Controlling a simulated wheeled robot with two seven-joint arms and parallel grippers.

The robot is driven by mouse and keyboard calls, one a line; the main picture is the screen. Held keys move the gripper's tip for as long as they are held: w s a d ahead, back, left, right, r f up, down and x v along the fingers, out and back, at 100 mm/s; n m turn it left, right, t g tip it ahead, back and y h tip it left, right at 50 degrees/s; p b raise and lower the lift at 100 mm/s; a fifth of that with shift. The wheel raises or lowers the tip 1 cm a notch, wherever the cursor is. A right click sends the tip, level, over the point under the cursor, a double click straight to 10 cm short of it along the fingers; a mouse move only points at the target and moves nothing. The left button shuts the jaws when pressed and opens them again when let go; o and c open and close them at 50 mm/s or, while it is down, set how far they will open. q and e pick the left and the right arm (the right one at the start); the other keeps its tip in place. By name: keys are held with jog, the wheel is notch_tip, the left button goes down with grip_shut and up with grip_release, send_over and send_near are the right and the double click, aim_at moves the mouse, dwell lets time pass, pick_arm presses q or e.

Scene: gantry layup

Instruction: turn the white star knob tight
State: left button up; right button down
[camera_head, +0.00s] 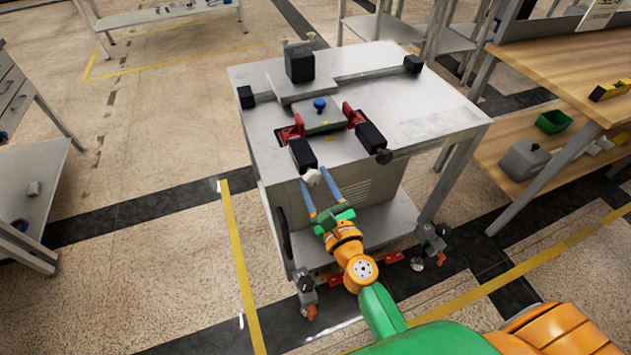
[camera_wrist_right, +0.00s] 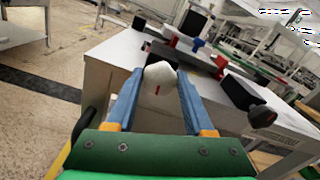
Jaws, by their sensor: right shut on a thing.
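The white star knob (camera_head: 312,177) sits at the front edge of the grey metal cart, on the near end of a black block (camera_head: 303,154). It also shows in the right wrist view (camera_wrist_right: 160,74), with a small red mark on its face. My right gripper (camera_head: 314,179) has its two blue fingers on either side of the knob and is shut on it. The wrist view shows the fingers (camera_wrist_right: 159,82) flanking the knob. My left gripper is not in view.
The cart top (camera_head: 440,122) carries red clamps (camera_head: 292,130), a blue knob (camera_head: 320,104) and black blocks. A dark knob (camera_head: 384,156) sits right of the white one, near the front edge. A wooden workbench (camera_head: 560,85) stands to the right. Open floor lies left.

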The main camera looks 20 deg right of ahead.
jog(key=shift+f, duration=0.15)
dwell(0.4)
jog(key=shift+c, duration=1.4)
grip_release()
jog(key=s+b, duration=0.2)
jog(key=s, duration=0.5)
jog(key=shift+s+d, duration=0.1)
